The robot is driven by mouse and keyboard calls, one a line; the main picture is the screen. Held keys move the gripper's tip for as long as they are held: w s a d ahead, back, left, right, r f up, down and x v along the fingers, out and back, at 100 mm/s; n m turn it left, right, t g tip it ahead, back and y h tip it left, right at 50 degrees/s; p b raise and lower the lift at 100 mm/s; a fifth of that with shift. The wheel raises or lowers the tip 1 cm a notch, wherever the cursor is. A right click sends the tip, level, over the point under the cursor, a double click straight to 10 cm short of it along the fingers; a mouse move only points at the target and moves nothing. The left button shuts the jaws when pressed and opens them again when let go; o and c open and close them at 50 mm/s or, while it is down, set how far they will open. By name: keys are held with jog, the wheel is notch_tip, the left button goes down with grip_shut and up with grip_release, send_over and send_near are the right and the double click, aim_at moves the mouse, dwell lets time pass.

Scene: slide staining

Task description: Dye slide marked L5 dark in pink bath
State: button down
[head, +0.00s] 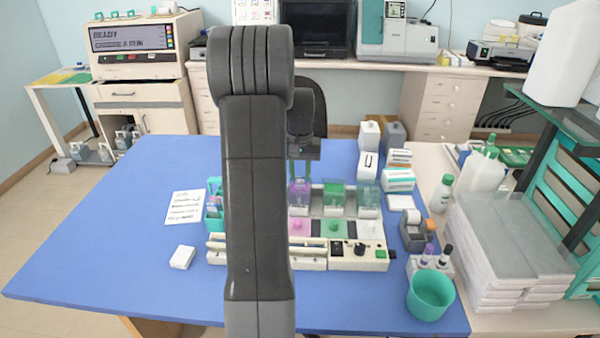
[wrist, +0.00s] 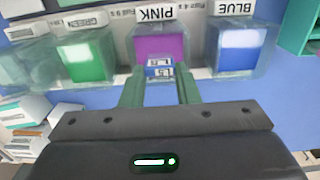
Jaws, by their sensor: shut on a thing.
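The pink bath (wrist: 150,44) is a clear jar of magenta liquid with a PINK label, in the middle of the wrist view; it also shows in the head view (head: 300,193). My gripper (wrist: 160,84) is shut on the slide marked L5 (wrist: 160,70), whose blue end with white lettering sits between the green fingertips. In the head view my gripper (head: 301,172) points down at the pink bath. The slide's label end is right at the bath's opening. Its lower part is hidden, so I cannot tell how deep it reaches.
The green bath (wrist: 85,57) and blue bath (wrist: 238,48) flank the pink one. A clear jar (head: 368,195) stands beyond the green bath. Pink, green and white lids (head: 372,228) lie in front. A teal cup (head: 430,296) stands at the front right.

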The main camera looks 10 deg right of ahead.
dwell(0.3)
notch_tip(320, 180, up, 10)
jog(key=p, duration=0.7)
jog(key=shift+f+p, duration=0.2)
jog(key=shift+p, duration=0.1)
